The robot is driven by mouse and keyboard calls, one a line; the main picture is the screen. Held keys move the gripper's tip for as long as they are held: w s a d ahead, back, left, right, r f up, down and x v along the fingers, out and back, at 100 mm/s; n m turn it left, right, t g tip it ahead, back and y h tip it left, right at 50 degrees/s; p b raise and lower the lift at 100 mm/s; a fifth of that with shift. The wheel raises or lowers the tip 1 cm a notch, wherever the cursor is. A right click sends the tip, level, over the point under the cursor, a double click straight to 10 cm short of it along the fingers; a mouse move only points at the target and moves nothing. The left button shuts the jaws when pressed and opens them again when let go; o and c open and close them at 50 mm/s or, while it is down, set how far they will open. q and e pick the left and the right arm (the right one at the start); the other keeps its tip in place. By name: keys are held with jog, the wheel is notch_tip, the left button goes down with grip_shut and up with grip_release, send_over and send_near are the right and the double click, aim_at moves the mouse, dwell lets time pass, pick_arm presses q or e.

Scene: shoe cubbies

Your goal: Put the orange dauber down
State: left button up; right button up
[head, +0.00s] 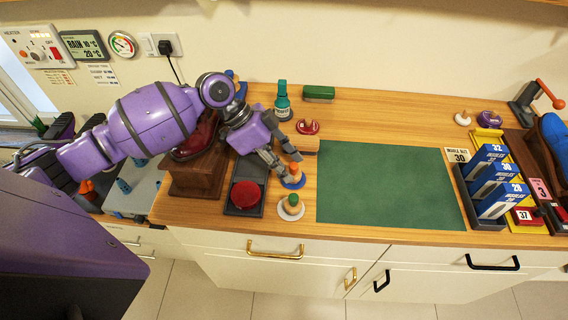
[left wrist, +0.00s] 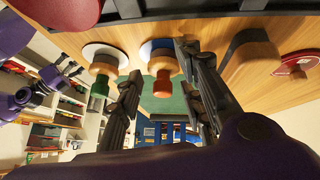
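The orange dauber (head: 295,169) stands upright on a blue disc (head: 299,184) at the bench's front part. In the left wrist view the dauber (left wrist: 162,86) has a wooden body with an orange band or end, and the blue disc (left wrist: 151,46) lies beneath it. My left gripper (head: 282,174) is down around the dauber. In the left wrist view the two fingers (left wrist: 158,65) stand apart on either side of it, with a small gap on the left; contact on the right is hard to tell. My right gripper is not seen in the head view.
A green dauber (head: 292,203) on a white disc stands just in front. A red round tin (head: 245,194) in a dark tray is to the left, and a wooden-backed brush (head: 305,144) is behind. The green mat (head: 385,185) to the right is bare.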

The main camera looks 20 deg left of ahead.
pick_arm(q)
jog(key=v, duration=1.2)
jog(key=shift+r, duration=0.15)
